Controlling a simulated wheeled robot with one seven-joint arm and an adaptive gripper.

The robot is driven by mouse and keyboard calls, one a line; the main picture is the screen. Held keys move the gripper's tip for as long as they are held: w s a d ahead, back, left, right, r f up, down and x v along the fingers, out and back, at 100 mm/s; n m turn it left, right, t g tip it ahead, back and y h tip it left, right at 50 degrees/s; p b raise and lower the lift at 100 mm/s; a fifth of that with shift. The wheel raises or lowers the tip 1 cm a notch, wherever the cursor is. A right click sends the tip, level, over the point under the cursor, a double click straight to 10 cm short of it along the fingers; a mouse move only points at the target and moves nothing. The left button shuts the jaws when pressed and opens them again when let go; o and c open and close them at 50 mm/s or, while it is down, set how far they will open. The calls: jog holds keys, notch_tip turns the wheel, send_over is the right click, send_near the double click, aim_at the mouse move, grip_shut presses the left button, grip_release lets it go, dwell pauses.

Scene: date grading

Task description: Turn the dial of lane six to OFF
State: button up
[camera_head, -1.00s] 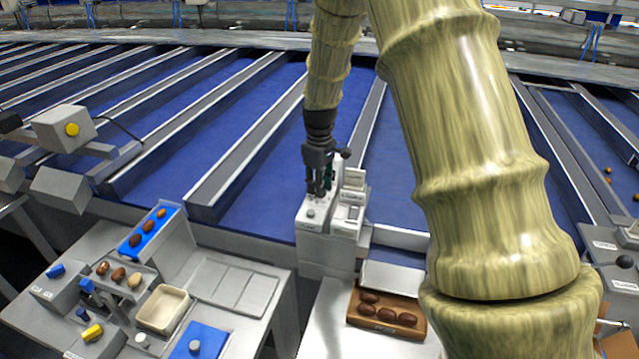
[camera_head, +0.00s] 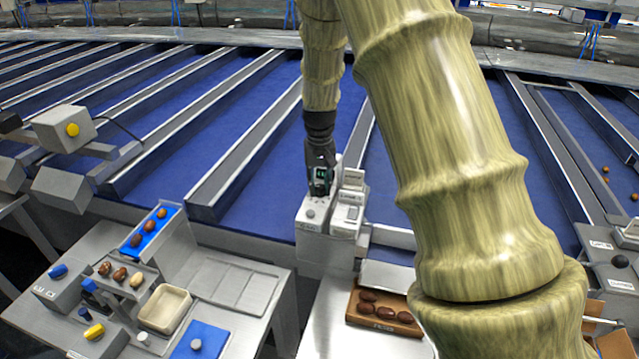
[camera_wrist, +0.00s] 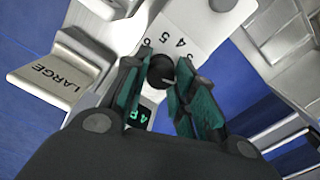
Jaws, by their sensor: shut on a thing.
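The dial (camera_wrist: 160,68) is a round black knob on a pale plate with printed numbers, among them 4 and 5, in the wrist view. My gripper (camera_wrist: 161,78) has its two teal-padded fingers on either side of the dial and is shut on it. A small dark display (camera_wrist: 141,115) with green digits is partly covered by the fingers. In the head view my gripper (camera_head: 319,192) is at the top of a white control box (camera_head: 311,224), and it hides the dial there. I cannot read OFF on the plate.
A plate marked LARGE (camera_wrist: 55,82) is left of the dial in the wrist view. In the head view, a wooden tray (camera_head: 352,319) of dates stands in front, and a grading table (camera_head: 262,310) with a cream bin (camera_head: 165,309) stands at left. Blue lanes run behind.

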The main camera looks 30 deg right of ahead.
aim_at(321, 185)
jog(key=shift+m, duration=0.7)
jog(key=shift+d+r, duration=0.1)
jog(key=shift+w, duration=0.1)
jog(key=o, duration=0.8)
jog(key=shift+o, duration=1.2)
jog(key=shift+w+d, duration=0.1)
jog(key=shift+d, duration=0.05)
notch_tip(321, 185, up, 12)
